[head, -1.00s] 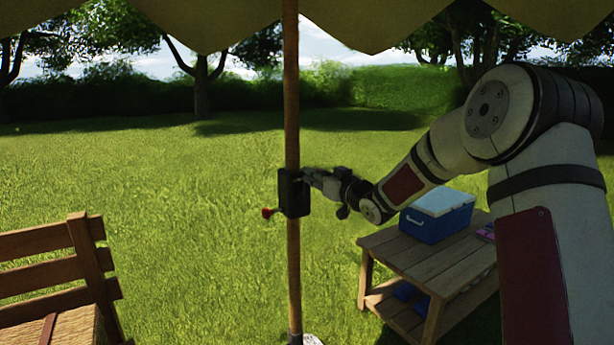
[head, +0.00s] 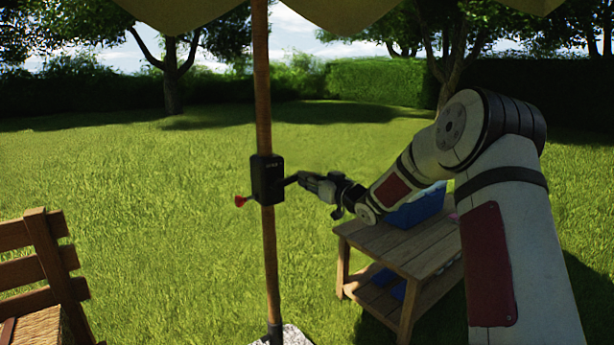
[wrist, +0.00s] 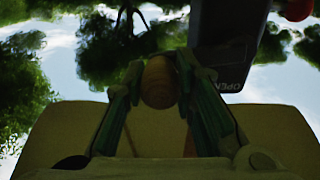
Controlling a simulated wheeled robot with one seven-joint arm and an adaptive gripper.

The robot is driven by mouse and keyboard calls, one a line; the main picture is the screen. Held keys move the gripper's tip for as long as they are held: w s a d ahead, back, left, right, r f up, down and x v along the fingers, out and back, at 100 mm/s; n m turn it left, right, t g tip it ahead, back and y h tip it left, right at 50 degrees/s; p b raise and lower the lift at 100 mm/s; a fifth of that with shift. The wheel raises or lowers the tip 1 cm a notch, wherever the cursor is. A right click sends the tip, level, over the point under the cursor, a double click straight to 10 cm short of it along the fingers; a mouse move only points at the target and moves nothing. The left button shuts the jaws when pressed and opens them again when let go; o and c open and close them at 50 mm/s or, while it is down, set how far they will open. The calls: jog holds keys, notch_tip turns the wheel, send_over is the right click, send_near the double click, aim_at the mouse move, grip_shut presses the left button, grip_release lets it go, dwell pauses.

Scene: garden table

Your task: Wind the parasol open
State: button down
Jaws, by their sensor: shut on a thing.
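The parasol's wooden pole (head: 263,90) stands upright left of centre in the head view, with part of its tan canopy (head: 190,8) along the top edge. A black crank housing (head: 266,178) is fixed on the pole, with a red knob (head: 240,201) on its left side. A dark crank arm (head: 289,180) sticks out on its right. My gripper (head: 308,181) is at the end of this arm. In the wrist view the fingers are shut on a rounded wooden crank handle (wrist: 160,82). The housing (wrist: 222,45), lettered "OPEN", shows beside it.
A wooden side table (head: 400,250) with a lower shelf stands at right, bearing a blue cooler (head: 415,208) partly hidden by my arm. A wooden chair (head: 40,265) is at the lower left. A pale base (head: 292,335) is at the pole's foot. Open lawn lies behind.

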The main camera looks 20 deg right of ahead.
notch_tip(320, 180, down, 2)
jog(key=shift+d+f+b, duration=0.1)
jog(key=shift+d+b, duration=0.05)
jog(key=shift+b, duration=0.15)
jog(key=s+a+f+b, duration=0.2)
jog(key=a+f+b, duration=0.1)
jog(key=a, duration=0.3)
jog(key=s+a+f+b, duration=0.2)
jog(key=a+f+b, duration=0.1)
jog(key=a, duration=0.3)
jog(key=shift+a+f+b, duration=0.35)
jog(key=shift+b, duration=0.5)
